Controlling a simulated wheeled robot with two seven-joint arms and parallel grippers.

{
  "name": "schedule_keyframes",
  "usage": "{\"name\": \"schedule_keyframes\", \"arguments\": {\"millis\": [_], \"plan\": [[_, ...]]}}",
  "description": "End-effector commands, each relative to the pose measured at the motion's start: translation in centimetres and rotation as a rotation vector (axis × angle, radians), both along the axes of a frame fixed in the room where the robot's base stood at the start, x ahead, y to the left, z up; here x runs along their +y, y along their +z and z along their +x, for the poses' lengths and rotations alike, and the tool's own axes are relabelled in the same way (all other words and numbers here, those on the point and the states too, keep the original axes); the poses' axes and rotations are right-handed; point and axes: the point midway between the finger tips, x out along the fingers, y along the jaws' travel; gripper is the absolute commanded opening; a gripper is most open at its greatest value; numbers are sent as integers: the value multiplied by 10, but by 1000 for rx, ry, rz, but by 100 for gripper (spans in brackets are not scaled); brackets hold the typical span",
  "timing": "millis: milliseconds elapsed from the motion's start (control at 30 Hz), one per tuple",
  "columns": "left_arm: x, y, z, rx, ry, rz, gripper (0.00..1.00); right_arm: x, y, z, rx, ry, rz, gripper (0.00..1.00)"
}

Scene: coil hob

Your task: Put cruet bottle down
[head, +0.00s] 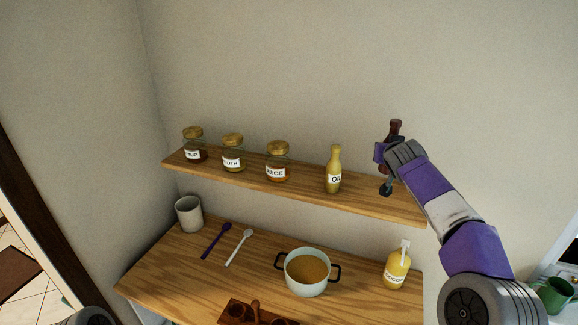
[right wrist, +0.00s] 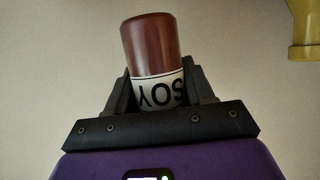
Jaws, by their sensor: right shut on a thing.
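The cruet bottle (head: 396,129) is dark brown and shows above my right gripper (head: 388,152) in the head view, near the right end of the shelf. In the right wrist view the cruet bottle (right wrist: 150,45) has a white label reading SOY, upside down in that picture. My right gripper (right wrist: 160,92) is shut on it, with black fingers on both sides of the label. The gripper hides much of the bottle in the head view, so I cannot tell whether its base touches the shelf. My left gripper is not in view.
The wooden shelf (head: 300,190) holds several labelled jars and a yellow oil bottle (head: 334,172), left of my right gripper.

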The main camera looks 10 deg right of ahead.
Motion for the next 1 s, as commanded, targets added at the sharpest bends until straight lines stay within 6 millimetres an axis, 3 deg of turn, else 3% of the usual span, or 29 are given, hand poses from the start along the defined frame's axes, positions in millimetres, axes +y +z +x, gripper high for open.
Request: {"name": "schedule_keyframes", "arguments": {"millis": [167, 400, 800, 1000], "plan": [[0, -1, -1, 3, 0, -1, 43, -1, -2, -1, -3, -1, -2, 15], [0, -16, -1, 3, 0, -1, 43, 0, -46, -1, -1, 1, -2, 15], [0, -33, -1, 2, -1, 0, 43, 0, -94, -1, -2, 1, -1, 15], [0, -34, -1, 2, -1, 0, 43, 0, -98, -1, -4, 1, 0, 15]]}}
